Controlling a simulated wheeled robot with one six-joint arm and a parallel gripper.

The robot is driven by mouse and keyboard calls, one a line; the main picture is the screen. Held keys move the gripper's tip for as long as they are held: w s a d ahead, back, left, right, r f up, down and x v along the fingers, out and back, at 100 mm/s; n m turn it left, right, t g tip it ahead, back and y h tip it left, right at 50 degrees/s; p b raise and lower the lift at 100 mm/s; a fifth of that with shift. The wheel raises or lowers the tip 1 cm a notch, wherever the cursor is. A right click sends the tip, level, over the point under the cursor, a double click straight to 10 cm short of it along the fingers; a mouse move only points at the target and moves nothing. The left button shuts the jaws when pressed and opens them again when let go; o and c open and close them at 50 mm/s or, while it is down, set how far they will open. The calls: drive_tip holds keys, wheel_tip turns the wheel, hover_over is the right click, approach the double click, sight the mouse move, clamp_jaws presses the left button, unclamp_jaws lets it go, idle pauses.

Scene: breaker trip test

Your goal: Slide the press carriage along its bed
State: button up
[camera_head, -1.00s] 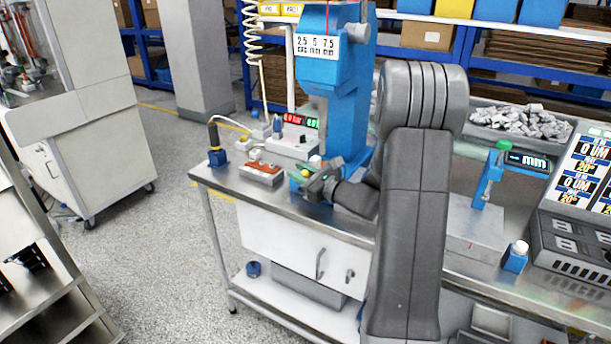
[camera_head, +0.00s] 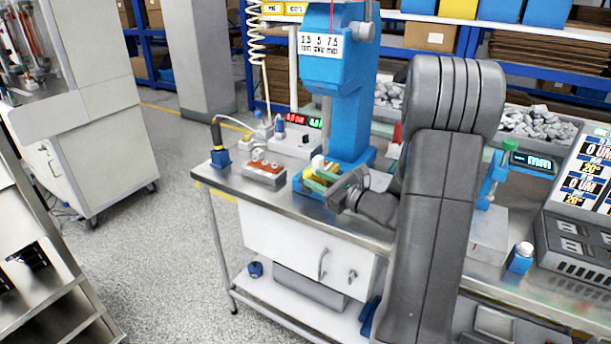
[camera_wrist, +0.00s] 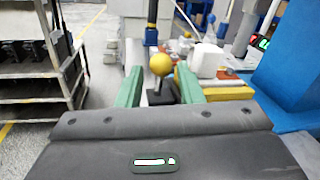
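The blue press (camera_head: 340,85) stands on the bench in the head view. At its foot are a blue bed (camera_head: 304,190) and a white block (camera_head: 318,162). In the wrist view the white block (camera_wrist: 205,60) sits above a yellow and red part (camera_wrist: 222,90), seemingly the carriage. A yellow ball knob (camera_wrist: 160,64) on a dark base shows between my gripper's green fingers. My gripper (camera_head: 318,180) is open beside the press foot, with a gap visible on both sides of the knob. The knob's exact depth between the fingertips cannot be told.
A red-topped box (camera_head: 265,172) stands left of the press, with a display unit (camera_head: 292,138) behind. A gauge stand (camera_head: 492,180) and a small bottle (camera_head: 520,258) are to the right. My arm hides the bench middle.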

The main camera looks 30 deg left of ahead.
drive_tip(key=v, duration=0.7)
drive_tip(key=shift+d, duration=0.2)
drive_tip(key=p+x, duration=0.1)
drive_tip(key=x, duration=1.2)
drive_tip(key=shift+w, duration=0.1)
